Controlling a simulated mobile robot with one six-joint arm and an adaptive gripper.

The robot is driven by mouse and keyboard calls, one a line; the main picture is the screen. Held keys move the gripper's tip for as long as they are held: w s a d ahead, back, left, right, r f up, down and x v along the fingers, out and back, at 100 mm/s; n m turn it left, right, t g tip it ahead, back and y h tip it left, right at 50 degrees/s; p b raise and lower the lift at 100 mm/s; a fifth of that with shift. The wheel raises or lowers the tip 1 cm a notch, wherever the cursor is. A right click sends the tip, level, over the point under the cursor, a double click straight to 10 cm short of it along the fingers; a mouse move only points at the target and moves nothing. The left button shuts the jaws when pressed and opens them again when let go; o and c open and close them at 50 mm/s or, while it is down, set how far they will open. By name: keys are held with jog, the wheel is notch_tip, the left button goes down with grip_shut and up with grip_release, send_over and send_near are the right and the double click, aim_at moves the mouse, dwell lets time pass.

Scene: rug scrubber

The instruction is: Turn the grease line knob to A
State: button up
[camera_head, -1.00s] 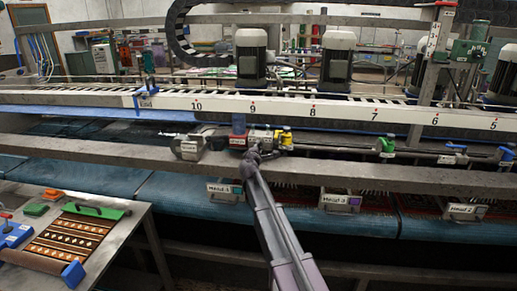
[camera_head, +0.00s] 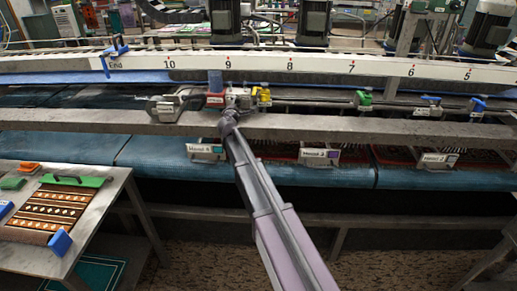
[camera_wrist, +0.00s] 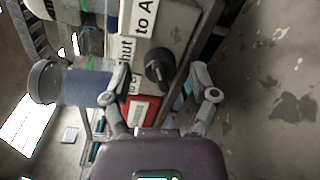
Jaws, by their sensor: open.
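A black knob (camera_wrist: 158,68), which appears to be the grease line knob, sits beside white labels in the wrist view. The labels read "to A" (camera_wrist: 145,15), "Shut" (camera_wrist: 126,48) and "to B", the last partly hidden by a finger. My gripper (camera_wrist: 161,80) is open, with one finger on each side of the knob in the picture. I cannot tell whether the fingers touch it. In the head view my gripper (camera_head: 229,117) is at the front rail, just below the small valve block (camera_head: 238,98); the knob is not clear there.
A yellow valve (camera_head: 264,96) is close on the right, a green one (camera_head: 363,100) farther along. The grey front rail (camera_head: 350,127) runs beneath. A side table (camera_head: 95,225) stands lower left.

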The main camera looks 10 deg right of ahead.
jog(key=n, duration=0.5)
jog(key=shift+f+b, duration=0.15)
jog(key=shift+b, duration=0.15)
jog(key=n, duration=0.6)
jog(key=shift+h+b, duration=0.35)
jog(key=shift+h, duration=0.05)
jog(key=v, duration=1.4)
jog(key=s+d+f+m+g, duration=0.9)
jog(key=s+d+f+m, duration=0.2)
jog(key=s+m, duration=0.4)
jog(key=shift+f+m+g+h, duration=0.35)
jog(key=shift+f+m, duration=0.25)
jog(key=shift+m, duration=0.8)
